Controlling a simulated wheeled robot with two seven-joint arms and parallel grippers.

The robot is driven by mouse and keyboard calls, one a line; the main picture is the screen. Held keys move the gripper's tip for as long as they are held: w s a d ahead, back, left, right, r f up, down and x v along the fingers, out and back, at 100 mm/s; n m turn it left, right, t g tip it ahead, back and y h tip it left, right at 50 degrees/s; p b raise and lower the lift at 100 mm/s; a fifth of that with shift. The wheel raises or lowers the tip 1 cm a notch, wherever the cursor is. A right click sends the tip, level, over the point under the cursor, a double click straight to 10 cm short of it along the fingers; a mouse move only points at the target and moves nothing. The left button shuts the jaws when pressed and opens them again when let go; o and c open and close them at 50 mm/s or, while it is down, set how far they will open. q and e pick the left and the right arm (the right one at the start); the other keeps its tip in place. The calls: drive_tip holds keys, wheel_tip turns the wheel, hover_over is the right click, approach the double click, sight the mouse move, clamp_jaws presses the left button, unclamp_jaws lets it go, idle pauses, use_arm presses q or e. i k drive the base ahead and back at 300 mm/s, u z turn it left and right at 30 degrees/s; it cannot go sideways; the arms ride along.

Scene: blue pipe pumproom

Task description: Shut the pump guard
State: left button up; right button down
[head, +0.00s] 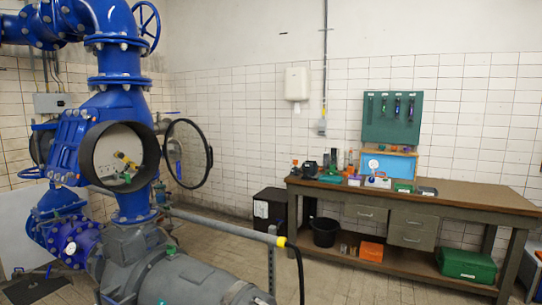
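The pump guard appears to be the round, black-rimmed clear cover (207,162) at the left of the head view. It stands swung open to the right of a short black cylindrical housing (90,158) on the blue pipework. Neither of my grippers is in view.
Blue pipes (120,62) and a grey motor (190,285) fill the left. A grey rail (225,226) with a yellow-ended tip runs in front. A workbench (460,197) with tools stands along the right wall. A black bucket (325,232) is beneath it. Tiled floor lies between.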

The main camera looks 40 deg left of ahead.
sight(209, 158)
drive_tip(key=z, duration=0.5)
drive_tip(key=i, duration=3.45)
drive_tip(key=u, duration=3.85)
drive_tip(key=k, duration=0.7)
drive_tip(key=z, duration=0.5)
drive_tip(key=i, duration=1)
drive_tip(key=z, duration=0.4)
